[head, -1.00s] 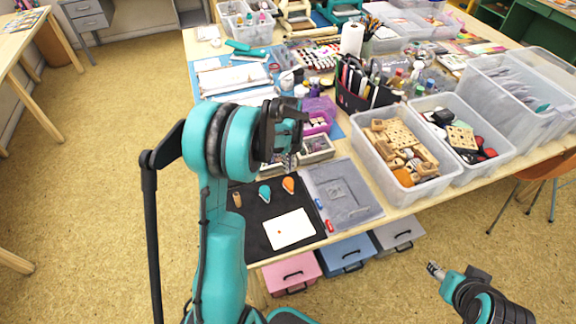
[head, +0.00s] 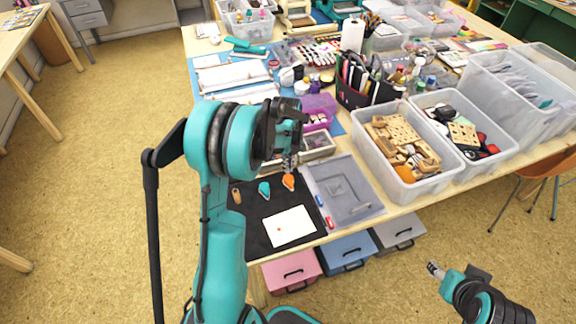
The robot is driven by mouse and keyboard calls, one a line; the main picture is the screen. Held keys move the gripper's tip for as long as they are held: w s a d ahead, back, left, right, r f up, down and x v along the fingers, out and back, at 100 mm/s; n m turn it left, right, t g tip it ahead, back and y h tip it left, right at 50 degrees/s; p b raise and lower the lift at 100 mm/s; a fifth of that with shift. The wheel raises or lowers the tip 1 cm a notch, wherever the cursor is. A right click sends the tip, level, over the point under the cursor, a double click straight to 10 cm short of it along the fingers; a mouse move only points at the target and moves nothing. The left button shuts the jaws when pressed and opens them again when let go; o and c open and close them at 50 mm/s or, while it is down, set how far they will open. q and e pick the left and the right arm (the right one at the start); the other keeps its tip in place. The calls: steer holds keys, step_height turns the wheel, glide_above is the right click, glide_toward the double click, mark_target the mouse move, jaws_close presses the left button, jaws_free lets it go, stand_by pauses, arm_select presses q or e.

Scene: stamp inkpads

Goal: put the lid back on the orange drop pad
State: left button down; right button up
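The orange drop pad (head: 289,181) lies on the black mat (head: 262,240), right of a similar teal drop pad (head: 264,189). At this size I cannot tell a separate lid from the pad. My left gripper (head: 290,163) points down just behind the orange drop, close to it in the picture; contact is not clear. Its fingers are small and partly hidden by my wrist, so their opening is unclear. My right gripper (head: 435,270) hangs off the table at the lower right, away from the pads, too small to read.
A white card (head: 290,227) with a small orange mark and a small wooden piece (head: 237,196) lie on the mat. A grey clear case (head: 345,193) lies to the right, beside a bin (head: 398,196) of wooden stamps. Small boxes and inks stand behind.

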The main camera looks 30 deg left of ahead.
mark_target(288, 177)
arm_select(q)
steer(key=shift+f+b, duration=1.45)
steer(key=shift+f, duration=0.5)
steer(key=shift+r, duration=0.2)
steer(key=shift+r+p, duration=2.5)
steer(key=shift+r, duration=0.9)
